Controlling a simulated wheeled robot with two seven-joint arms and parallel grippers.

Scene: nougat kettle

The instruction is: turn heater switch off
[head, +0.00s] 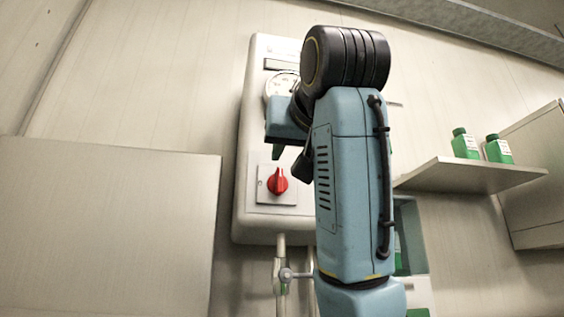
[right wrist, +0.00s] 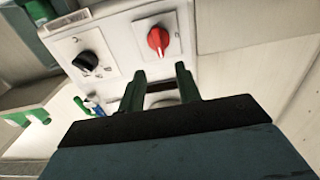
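The heater (head: 258,90) is a white wall-mounted box with a gauge. Its red switch knob (head: 278,183) sits on a square grey plate low on its front, with the handle roughly upright. The red knob also shows in the right wrist view (right wrist: 157,40), just beyond the fingertips. My right gripper (right wrist: 161,75) is open, its two dark fingers apart with nothing held between them. In the head view it is partly hidden by my own arm, above and slightly right of the knob, and does not appear to touch it. My left gripper is not in view.
A black knob (right wrist: 88,64) on another plate is left of the red one in the right wrist view. Pipes (head: 281,262) run down below the heater. A shelf (head: 470,176) with green-and-white bottles (head: 465,144) is at right. A plain panel (head: 105,230) fills the lower left.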

